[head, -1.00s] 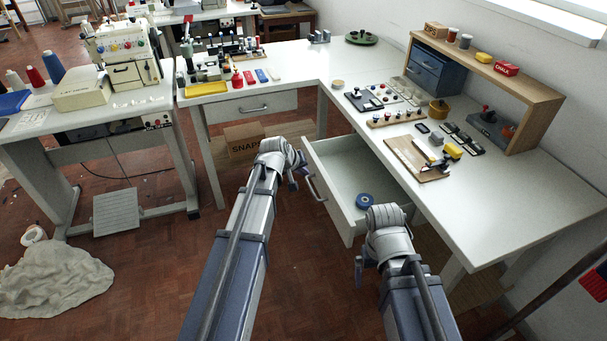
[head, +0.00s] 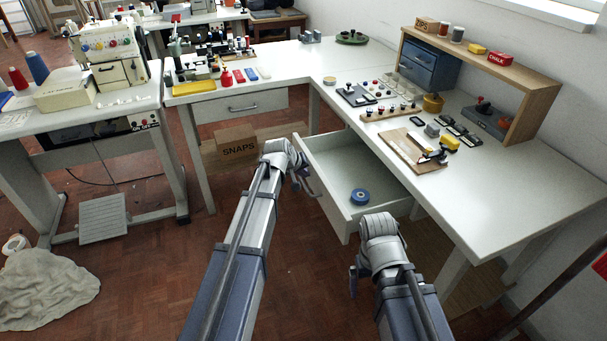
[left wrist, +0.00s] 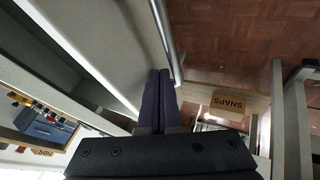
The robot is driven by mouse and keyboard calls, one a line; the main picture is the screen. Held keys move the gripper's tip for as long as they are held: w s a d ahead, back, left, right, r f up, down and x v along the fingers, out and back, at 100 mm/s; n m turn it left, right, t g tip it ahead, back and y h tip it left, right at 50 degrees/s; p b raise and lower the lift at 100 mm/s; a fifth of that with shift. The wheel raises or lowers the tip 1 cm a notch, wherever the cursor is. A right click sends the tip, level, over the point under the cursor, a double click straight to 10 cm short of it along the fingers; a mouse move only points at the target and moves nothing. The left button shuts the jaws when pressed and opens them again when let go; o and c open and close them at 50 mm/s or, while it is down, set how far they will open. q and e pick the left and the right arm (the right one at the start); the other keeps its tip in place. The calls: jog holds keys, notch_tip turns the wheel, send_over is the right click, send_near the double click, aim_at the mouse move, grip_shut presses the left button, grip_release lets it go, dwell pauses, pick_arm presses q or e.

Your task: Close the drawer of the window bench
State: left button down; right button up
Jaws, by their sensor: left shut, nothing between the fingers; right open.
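The drawer (head: 335,172) of the window bench (head: 490,205) stands pulled out, its pale inside showing, with a blue round reel (head: 360,196) lying in it. My left gripper (head: 309,187) is at the drawer's outer front face and covers most of its handle. In the left wrist view its two dark fingers (left wrist: 160,85) are shut together and empty, close beside the metal handle bar (left wrist: 163,32) and the drawer front (left wrist: 100,45). I cannot tell whether they touch it. My right gripper (head: 354,283) hangs open in front of the drawer's near corner, apart from it.
A wooden board (head: 410,152), small parts and a wooden shelf (head: 485,70) are on the bench top. A second table with a shut drawer (head: 240,106) joins at the left. A SNAPS box (head: 237,143) is below. The red-brown floor before the drawer is clear.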

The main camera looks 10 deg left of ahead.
pick_arm(q)
send_over(364, 171)
jog(key=shift+s+a, duration=0.2)
jog(key=shift+a, duration=0.1)
jog(key=shift+w+d, duration=0.15)
jog(key=shift+d, duration=0.1)
jog(key=shift+d+r, duration=0.1)
jog(key=shift+r+p, duration=0.35)
jog(key=shift+p, duration=0.15)
jog(key=p+v, duration=0.7)
jog(key=v, duration=0.2)
jog(key=shift+s+a, duration=0.4)
jog(key=shift+s, duration=0.1)
